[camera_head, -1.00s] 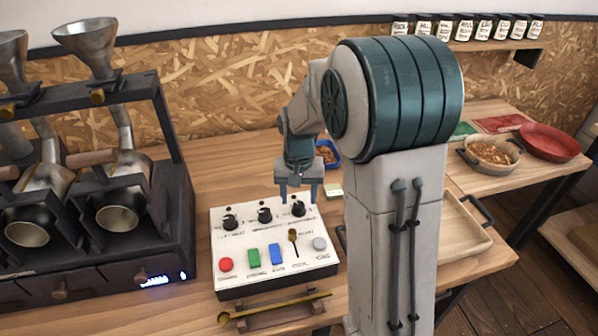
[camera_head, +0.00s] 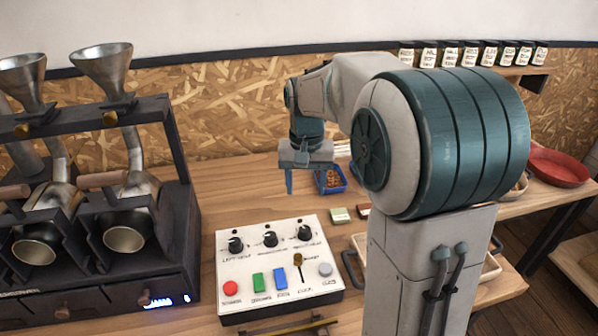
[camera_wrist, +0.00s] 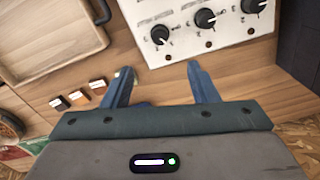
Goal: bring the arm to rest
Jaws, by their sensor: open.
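My gripper (camera_head: 308,178) hangs above the table behind the control box, left of my large arm joint in the head view. In the wrist view my gripper (camera_wrist: 160,80) shows two blue fingers spread apart with nothing between them. The bare wooden table (camera_head: 235,188) lies below it. The white control box (camera_head: 275,262) with knobs, coloured buttons and a small lever stands in front of it, and its knob side shows at the top of the wrist view (camera_wrist: 200,45). The fingers look clear of the box.
A black roaster (camera_head: 100,230) with metal funnels stands at left. A blue tray of beans (camera_head: 330,180) lies near my gripper. Small sample blocks (camera_wrist: 78,98) and a wooden tray (camera_wrist: 50,35) show in the wrist view. A red plate (camera_head: 558,167) and shelf jars (camera_head: 470,54) are at right.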

